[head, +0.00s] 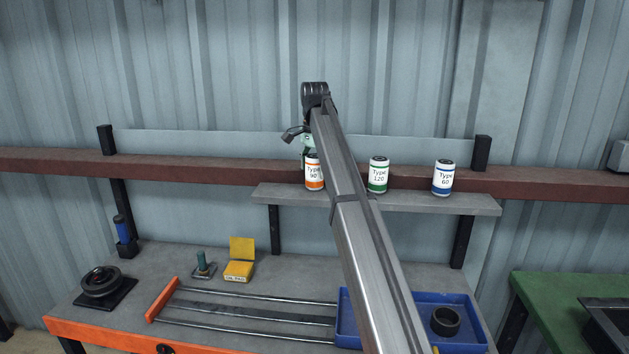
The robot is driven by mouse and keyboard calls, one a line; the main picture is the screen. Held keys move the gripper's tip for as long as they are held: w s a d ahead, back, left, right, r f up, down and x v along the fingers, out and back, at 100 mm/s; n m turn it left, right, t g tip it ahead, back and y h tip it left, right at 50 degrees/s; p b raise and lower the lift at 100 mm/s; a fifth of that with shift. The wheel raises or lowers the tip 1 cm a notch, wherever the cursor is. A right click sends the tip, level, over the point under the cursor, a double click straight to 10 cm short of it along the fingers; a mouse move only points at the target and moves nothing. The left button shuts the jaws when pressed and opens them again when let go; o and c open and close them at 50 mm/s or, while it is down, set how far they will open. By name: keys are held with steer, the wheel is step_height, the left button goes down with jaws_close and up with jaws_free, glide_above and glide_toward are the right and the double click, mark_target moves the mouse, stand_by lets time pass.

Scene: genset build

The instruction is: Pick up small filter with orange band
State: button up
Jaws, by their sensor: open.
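The small filter with the orange band (313,174) is a white can marked "Type 90". It stands upright at the left part of a narrow grey shelf (440,202), and my arm covers its right edge. My gripper (303,143) is above and just behind the filter's top, partly hidden by my own arm. One finger shows to the left of the arm, spread outward, and the gripper is open. The frame does not show whether the gripper touches the filter.
A green-banded "Type 120" filter (378,174) and a blue-banded "Type 60" filter (443,177) stand to the right on the shelf. A reddish rail (220,167) runs behind. Below, the bench holds a blue tray (475,340), a yellow box (239,271) and metal rods (255,299).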

steer(key=c, duration=1.4)
steer(key=shift+r, duration=0.2)
